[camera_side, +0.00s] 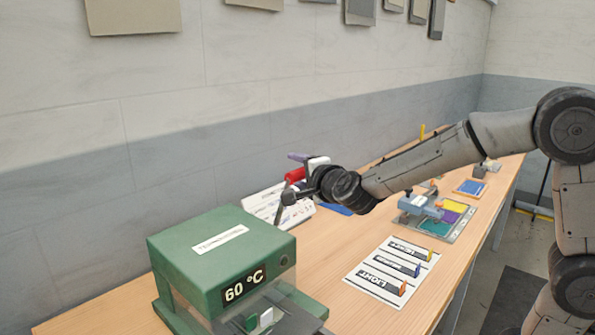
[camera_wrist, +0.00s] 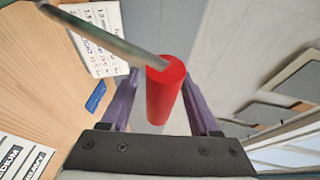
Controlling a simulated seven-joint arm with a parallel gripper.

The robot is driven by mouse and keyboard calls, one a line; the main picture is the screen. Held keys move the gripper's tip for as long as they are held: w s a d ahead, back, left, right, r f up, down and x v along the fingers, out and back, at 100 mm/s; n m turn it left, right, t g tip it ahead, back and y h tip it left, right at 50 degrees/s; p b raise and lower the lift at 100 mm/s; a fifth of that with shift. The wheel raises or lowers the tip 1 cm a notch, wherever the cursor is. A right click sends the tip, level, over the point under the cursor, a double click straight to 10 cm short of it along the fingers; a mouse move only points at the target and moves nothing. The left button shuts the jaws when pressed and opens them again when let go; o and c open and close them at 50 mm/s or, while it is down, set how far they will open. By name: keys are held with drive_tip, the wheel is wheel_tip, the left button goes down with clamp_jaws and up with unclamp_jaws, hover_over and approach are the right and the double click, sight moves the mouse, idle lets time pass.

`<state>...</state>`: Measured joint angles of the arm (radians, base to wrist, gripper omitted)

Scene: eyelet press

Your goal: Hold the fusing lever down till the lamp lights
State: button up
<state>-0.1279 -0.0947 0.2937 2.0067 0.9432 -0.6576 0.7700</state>
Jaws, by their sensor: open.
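The red lever handle (camera_side: 295,174) sits up in the air behind the green machine (camera_side: 185,245). In the wrist view the red handle (camera_wrist: 165,92) is an upright cylinder on a grey metal rod (camera_wrist: 105,35). My gripper (camera_side: 303,160) is at the handle, its purple fingers apart. In the wrist view my gripper (camera_wrist: 161,85) has one finger on each side of the handle, with gaps visible, so it is open around the handle and not clamped. The machine's front reads "60 °C". I cannot make out a lit lamp in either view.
A mat with several labelled strips (camera_side: 393,270) lies on the wooden bench (camera_side: 325,258). A fixture with coloured trays (camera_side: 440,215) stands further right. A white printed sheet (camera_side: 262,203) is by the wall. Bare bench lies between the machine and the mat.

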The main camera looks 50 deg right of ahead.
clamp_jaws()
idle(0.3)
idle(1.1)
